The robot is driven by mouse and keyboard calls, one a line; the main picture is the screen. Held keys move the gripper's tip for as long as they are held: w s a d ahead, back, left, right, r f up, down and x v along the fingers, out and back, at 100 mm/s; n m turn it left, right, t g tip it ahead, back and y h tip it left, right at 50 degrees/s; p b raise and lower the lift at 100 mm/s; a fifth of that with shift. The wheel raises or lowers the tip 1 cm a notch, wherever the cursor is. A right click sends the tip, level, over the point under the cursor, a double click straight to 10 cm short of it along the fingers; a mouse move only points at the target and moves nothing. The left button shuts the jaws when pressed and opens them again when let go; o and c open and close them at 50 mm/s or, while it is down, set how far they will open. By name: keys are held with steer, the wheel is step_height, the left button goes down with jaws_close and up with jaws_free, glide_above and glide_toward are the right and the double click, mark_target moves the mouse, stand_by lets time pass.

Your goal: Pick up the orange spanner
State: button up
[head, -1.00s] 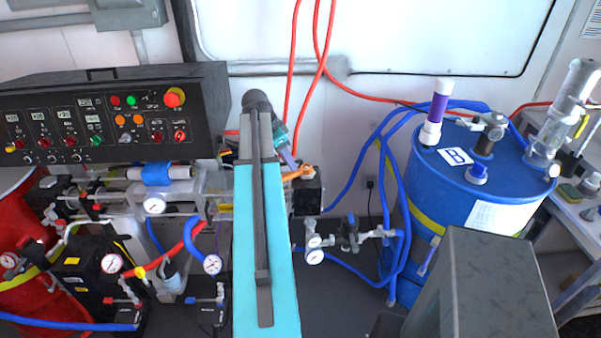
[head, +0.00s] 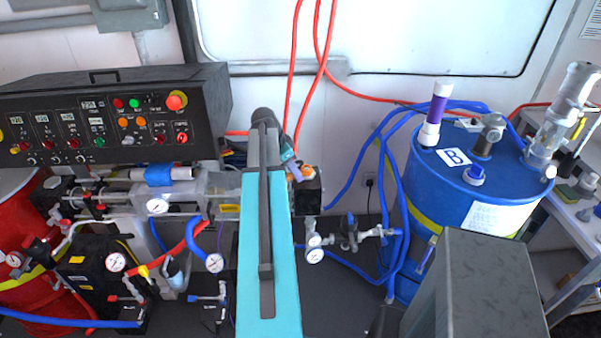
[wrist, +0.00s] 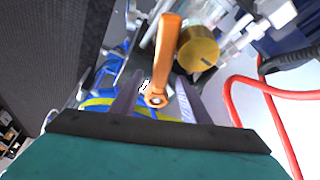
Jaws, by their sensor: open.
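The orange spanner (wrist: 165,50) lies between the two fingers of my gripper (wrist: 155,100) in the wrist view, its ring end toward the palm and its shaft reaching away. My gripper is open, with a finger on each side of the ring end. I cannot tell whether either finger touches it. In the head view only a small orange part of the spanner (head: 306,170) shows beside my gripper (head: 293,168). My arm hides the rest.
A brass-coloured cylinder (wrist: 197,49) sits just right of the spanner in the wrist view. A red hose (wrist: 262,84) loops at the right. In the head view, a black control panel (head: 110,115) stands left and a blue drum (head: 470,190) right, with blue hoses between.

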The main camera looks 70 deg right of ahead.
stand_by(0.4)
jaws_close()
steer(key=shift+r, duration=0.2)
steer(key=shift+r+b, duration=1.1)
steer(key=shift+r, duration=0.5)
steer(key=s+a+r+b, duration=0.1)
steer(key=s+a+b, duration=0.3)
steer(key=s+a, duration=0.7)
steer(key=shift+a+r+b, duration=0.25)
steer(key=shift+a+b, duration=0.1)
steer(key=shift+b, duration=0.05)
